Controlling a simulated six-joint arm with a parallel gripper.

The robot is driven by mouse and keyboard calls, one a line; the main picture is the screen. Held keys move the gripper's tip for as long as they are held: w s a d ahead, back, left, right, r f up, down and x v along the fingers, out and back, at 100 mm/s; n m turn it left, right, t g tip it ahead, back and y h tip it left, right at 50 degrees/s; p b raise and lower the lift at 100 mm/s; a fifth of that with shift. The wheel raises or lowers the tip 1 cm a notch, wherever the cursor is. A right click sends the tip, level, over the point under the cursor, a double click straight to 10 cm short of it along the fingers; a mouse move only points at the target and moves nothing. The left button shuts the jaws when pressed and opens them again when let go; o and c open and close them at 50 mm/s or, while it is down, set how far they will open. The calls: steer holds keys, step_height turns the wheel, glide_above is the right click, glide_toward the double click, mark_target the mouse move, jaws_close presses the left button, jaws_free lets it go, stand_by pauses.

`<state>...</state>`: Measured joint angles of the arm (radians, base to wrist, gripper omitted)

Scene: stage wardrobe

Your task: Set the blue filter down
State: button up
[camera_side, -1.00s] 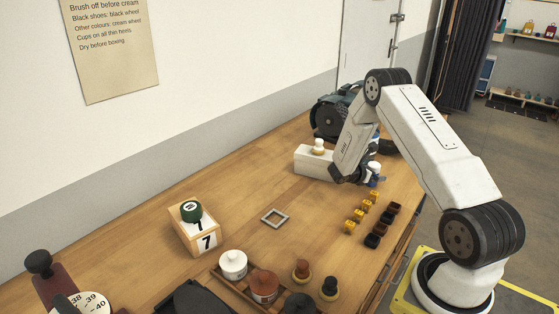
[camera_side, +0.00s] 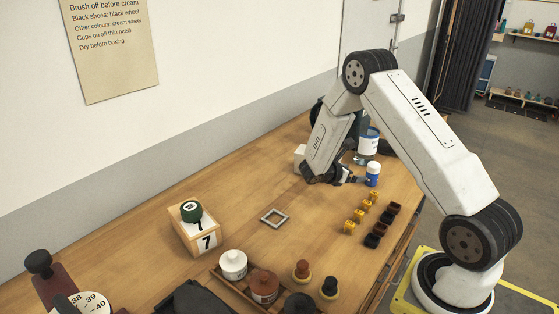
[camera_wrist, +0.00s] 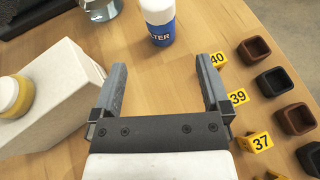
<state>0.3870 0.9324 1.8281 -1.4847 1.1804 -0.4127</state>
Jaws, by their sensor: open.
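The blue filter (camera_side: 372,174) is a small cylinder with a white top and a blue body. It stands upright on the wooden table (camera_side: 300,235), toward the back. In the wrist view the filter (camera_wrist: 160,24) shows part of its lettering, beyond my fingertips and roughly centred between them. My gripper (camera_side: 353,179) is low over the table, to the left of the filter. In the wrist view my gripper (camera_wrist: 163,66) is open with nothing between its fingers, and bare wood shows there.
Yellow number tags (camera_wrist: 238,97) and small dark cups (camera_wrist: 272,82) line the right. A blue-labelled jar (camera_side: 368,143) stands behind the filter. A grey square frame (camera_side: 274,217) lies mid-table.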

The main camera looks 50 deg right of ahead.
steer(key=shift+a+r, duration=0.1)
steer(key=shift+a, duration=0.05)
stand_by(0.5)
steer(key=s+a+r+m+t+y, duration=0.2)
steer(key=a+m+y, duration=0.2)
steer(key=a, duration=0.6)
steer(key=s+a+r+m+t+y, duration=0.2)
steer(key=a+r+m+y, duration=0.1)
steer(key=a, duration=0.8)
steer(key=s+a+r+m+t+y, duration=0.2)
steer(key=a+m+y, duration=0.3)
steer(key=a, duration=0.5)
steer(key=shift+a+r+m+t+y, duration=0.15)
steer(key=shift+r+m+t+y, duration=0.35)
steer(key=shift+m, duration=0.7)
